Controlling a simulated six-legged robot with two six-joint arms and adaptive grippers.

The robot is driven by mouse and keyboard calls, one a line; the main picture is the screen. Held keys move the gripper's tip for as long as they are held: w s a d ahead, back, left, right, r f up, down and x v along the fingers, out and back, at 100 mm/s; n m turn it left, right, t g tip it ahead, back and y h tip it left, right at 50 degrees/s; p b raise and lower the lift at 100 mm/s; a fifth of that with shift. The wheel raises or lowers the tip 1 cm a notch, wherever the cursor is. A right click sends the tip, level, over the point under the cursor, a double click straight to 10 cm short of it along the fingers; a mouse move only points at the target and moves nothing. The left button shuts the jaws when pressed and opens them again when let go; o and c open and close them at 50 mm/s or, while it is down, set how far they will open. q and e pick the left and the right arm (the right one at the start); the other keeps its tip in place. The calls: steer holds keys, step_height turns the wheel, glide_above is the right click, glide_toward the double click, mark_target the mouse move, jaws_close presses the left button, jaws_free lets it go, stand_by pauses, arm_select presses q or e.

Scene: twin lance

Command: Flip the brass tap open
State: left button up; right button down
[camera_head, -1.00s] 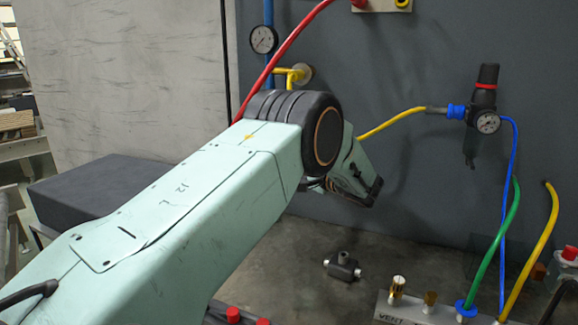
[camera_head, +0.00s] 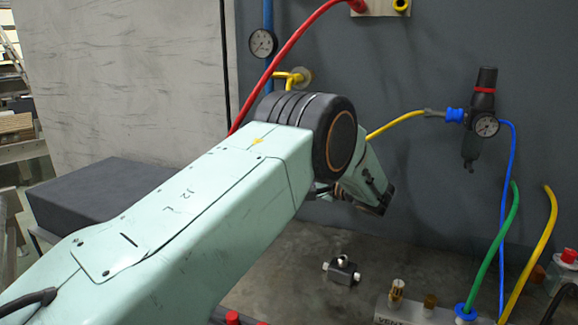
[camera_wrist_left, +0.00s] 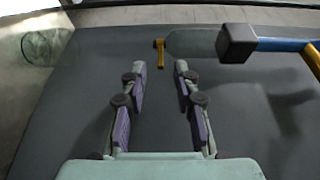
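A small brass-coloured lever-like piece (camera_wrist_left: 159,52) shows in the left wrist view, just beyond my left gripper (camera_wrist_left: 161,68). It lies between the lines of the two fingers, nearer the left one, and appears clear of them. The fingers are apart with nothing between them. A grey rounded part (camera_wrist_left: 193,43) reaches from the piece toward a dark block (camera_wrist_left: 237,44). I cannot tell for certain whether this piece is the brass tap. In the head view my left arm hides its fingers. My right gripper is in neither view.
A blue pipe (camera_wrist_left: 284,45) runs right from the dark block. In the head view, a gauge (camera_head: 263,42), yellow fitting (camera_head: 290,77), red hose (camera_head: 285,52) and black regulator (camera_head: 484,95) are on the grey wall. A dark tee fitting (camera_head: 343,271) lies below my arm.

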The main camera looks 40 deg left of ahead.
arm_select(q)
steer(key=d, duration=0.9)
steer(key=shift+s+d, duration=0.15)
steer(key=shift+s, duration=0.2)
steer(key=shift+r, duration=0.1)
